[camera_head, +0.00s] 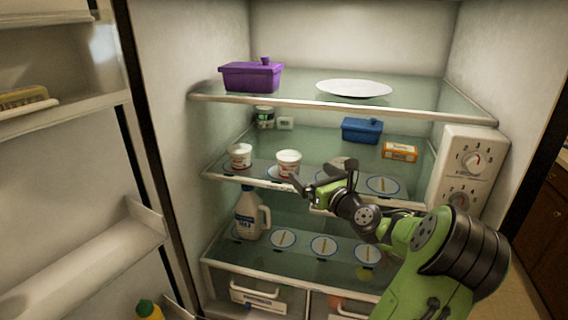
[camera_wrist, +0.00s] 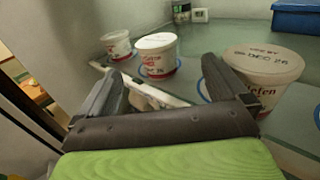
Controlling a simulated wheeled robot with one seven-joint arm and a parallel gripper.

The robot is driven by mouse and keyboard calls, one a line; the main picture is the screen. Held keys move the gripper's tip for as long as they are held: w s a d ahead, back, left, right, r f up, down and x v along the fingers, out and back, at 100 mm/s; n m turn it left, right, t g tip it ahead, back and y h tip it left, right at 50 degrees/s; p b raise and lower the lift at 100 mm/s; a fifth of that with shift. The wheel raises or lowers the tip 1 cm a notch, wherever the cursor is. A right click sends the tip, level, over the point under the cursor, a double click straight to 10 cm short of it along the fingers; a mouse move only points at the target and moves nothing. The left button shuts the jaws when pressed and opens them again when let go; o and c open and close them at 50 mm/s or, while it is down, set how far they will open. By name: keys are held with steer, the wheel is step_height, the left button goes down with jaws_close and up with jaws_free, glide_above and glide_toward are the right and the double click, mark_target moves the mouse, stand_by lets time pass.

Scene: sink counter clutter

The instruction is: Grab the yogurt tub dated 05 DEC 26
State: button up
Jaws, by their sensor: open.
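Three white yogurt tubs with red lettering stand on the middle fridge shelf. The left tub (camera_head: 240,156) also shows in the wrist view (camera_wrist: 117,46). The middle tub (camera_head: 289,163) shows between my fingers in the wrist view (camera_wrist: 157,55). The right tub (camera_wrist: 260,75) is nearest the wrist camera; its lid reads "USE BY" and a date ending "DEC 26", the day unclear. In the head view it is partly behind my gripper (camera_head: 316,183). My gripper is open and empty at the shelf's front edge, its right finger in front of the right tub.
A blue box (camera_head: 361,130), an orange carton (camera_head: 400,151) and a small dark jar (camera_head: 264,117) stand farther back on this shelf. A purple box (camera_head: 251,76) and plate (camera_head: 353,89) are above. A white jug (camera_head: 248,215) is below.

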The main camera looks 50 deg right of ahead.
mark_target(290, 156)
steer(key=x, duration=0.8)
steer(key=p+x, duration=0.1)
steer(key=x, duration=0.3)
steer(key=shift+w+a+f, duration=0.1)
steer(key=shift+w+a, duration=0.15)
steer(key=shift+a, duration=0.05)
steer(key=shift+s+a, duration=0.1)
steer(key=shift+s, duration=0.1)
steer(key=shift+c, duration=0.8)
steer(key=c, duration=1)
steer(key=shift+o, duration=0.2)
steer(key=shift+r, duration=0.4)
step_height(290, 156, up, 3)
steer(key=shift+r+p, duration=0.1)
steer(key=shift+p, duration=0.25)
steer(key=b+v, duration=0.1)
steer(key=v, duration=1.7)
steer(key=shift+b, duration=0.35)
